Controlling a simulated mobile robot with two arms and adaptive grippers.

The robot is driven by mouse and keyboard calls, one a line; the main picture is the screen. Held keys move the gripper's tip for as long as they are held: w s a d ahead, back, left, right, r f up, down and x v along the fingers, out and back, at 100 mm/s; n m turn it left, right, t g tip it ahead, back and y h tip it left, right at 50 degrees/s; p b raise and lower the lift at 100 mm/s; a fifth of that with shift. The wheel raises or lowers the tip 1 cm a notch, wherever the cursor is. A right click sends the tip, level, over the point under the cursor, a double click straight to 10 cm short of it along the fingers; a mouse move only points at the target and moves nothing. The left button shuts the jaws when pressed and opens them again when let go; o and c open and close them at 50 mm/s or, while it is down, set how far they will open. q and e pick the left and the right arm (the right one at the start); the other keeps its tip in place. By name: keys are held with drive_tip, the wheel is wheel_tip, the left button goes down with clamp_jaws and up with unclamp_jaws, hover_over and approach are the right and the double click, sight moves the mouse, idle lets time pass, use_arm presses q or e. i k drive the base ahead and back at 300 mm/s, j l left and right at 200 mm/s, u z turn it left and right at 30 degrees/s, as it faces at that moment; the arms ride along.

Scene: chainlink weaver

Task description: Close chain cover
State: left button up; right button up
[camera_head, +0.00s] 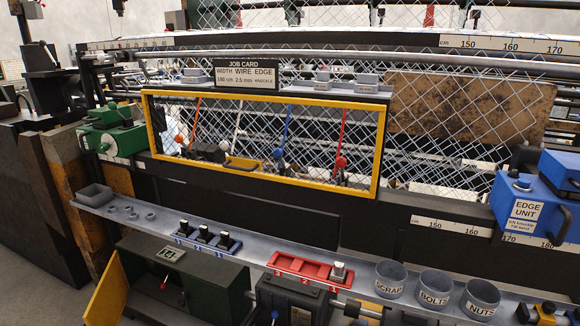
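No part in view carries a readable chain cover label. At the lower left, a yellow panel (107,291) stands swung out at the left side of a dark green housing (205,262). The housing's front is open and dark inside, with a small red-tipped lever in it. Above, a yellow-framed guard (262,98) with a see-through middle stands upright in front of the wire mesh; coloured levers show through it. I cannot tell from the picture which of these is the chain cover. Neither of my grippers is in view.
A grey shelf (330,255) runs across the front, carrying black-topped blue parts (205,236), a red tray (307,268) and cups for scrap, bolts and nuts (433,289). A blue edge unit (538,205) is at right. A dark machine (290,300) stands beside the green housing.

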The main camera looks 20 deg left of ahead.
sight(106, 307)
drive_tip(key=j, duration=0.7)
drive_tip(key=i+j+u, duration=0.1)
drive_tip(key=j, duration=1.3)
drive_tip(key=i+j+u, duration=0.1)
drive_tip(key=j, duration=0.55)
drive_tip(key=i+j, duration=0.15)
drive_tip(key=j, duration=0.55)
drive_tip(key=j+u, duration=0.1)
drive_tip(key=j, duration=1.55)
